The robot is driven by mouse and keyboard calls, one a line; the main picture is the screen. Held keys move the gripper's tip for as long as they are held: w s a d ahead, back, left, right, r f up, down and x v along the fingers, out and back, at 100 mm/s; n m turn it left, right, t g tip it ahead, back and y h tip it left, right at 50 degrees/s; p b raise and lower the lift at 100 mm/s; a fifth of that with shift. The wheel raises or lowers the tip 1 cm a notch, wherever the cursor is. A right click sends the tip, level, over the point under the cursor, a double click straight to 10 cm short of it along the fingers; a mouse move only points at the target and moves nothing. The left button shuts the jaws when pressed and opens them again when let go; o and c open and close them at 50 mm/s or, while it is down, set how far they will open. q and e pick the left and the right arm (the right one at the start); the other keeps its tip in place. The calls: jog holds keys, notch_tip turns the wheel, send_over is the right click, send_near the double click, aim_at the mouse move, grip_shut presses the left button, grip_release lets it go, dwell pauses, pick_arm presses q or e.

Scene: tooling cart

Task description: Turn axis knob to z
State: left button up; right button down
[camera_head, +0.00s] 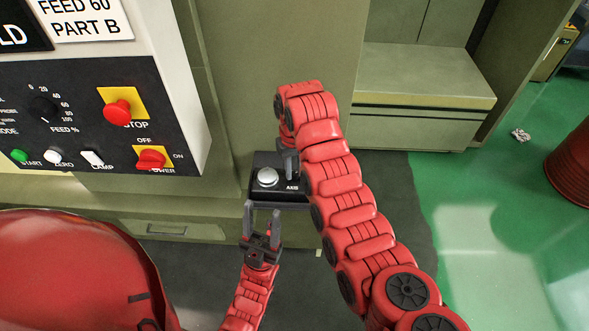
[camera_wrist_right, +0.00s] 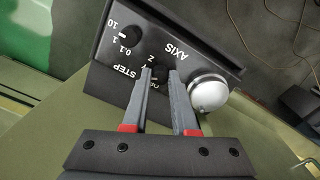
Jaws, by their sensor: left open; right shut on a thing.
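The axis knob (camera_wrist_right: 161,76) is a small dark knob beside the AXIS label on a black pendant box (camera_head: 262,193). My right gripper (camera_wrist_right: 159,72) is shut on this knob, one finger on each side. The fingers cover part of the knob and its scale. A Z label shows beside it, but I cannot tell where the pointer stands. In the head view my right arm hides the knob. My left gripper (camera_head: 263,208) is open and empty, just in front of the box's near edge.
A silver domed button (camera_wrist_right: 208,92) sits close to my right fingers. A step knob (camera_wrist_right: 129,33) is on the same box. A control panel (camera_head: 80,115) with a red stop button (camera_head: 117,113) stands at left.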

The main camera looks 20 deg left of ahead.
jog(key=m, duration=0.5)
jog(key=shift+m, duration=0.3)
jog(key=m, duration=0.5)
jog(key=shift+b, duration=0.35)
jog(key=shift+m, duration=0.3)
jog(key=c, duration=0.7)
grip_release()
jog(key=shift+r, duration=0.1)
